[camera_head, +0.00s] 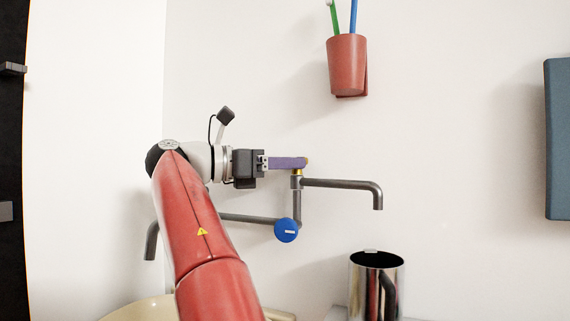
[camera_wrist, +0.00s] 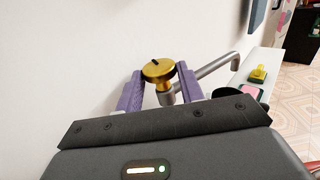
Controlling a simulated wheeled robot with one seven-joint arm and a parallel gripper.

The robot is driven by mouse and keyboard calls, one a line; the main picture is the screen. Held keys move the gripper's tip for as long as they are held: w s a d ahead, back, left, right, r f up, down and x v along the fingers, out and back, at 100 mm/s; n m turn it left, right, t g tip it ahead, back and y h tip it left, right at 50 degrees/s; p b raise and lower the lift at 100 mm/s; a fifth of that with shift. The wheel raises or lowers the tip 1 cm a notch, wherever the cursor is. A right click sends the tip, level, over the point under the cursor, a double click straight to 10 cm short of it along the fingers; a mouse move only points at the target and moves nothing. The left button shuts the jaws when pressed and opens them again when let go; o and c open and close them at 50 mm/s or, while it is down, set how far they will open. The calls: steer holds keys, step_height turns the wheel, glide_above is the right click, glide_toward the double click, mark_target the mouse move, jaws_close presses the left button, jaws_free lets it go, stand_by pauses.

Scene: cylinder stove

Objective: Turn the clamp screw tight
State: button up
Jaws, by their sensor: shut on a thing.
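The clamp screw appears as a round brass knob (camera_wrist: 158,71) with a dark mark on top, in the middle of the wrist view. It sits on a grey metal pipe fixture (camera_wrist: 212,68). My gripper (camera_wrist: 160,78) has its two purple fingers on opposite sides of the knob and is shut on it. In the head view my gripper (camera_head: 302,162) reaches in level from the left at the top of the grey pipe fixture (camera_head: 340,184). The fingers hide most of the knob there; a bit of brass shows just below them.
A blue round knob (camera_head: 286,230) sits lower on the pipework. A red cup (camera_head: 347,66) with green and blue sticks hangs on the wall above. A shiny metal jug (camera_head: 364,285) stands below right. A blue panel (camera_head: 559,140) is at far right. The wall between is bare.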

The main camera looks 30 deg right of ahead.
steer(key=o, duration=1)
steer(key=shift+r, duration=0.1)
steer(key=shift+s+t, duration=0.1)
steer(key=shift+t, duration=0.2)
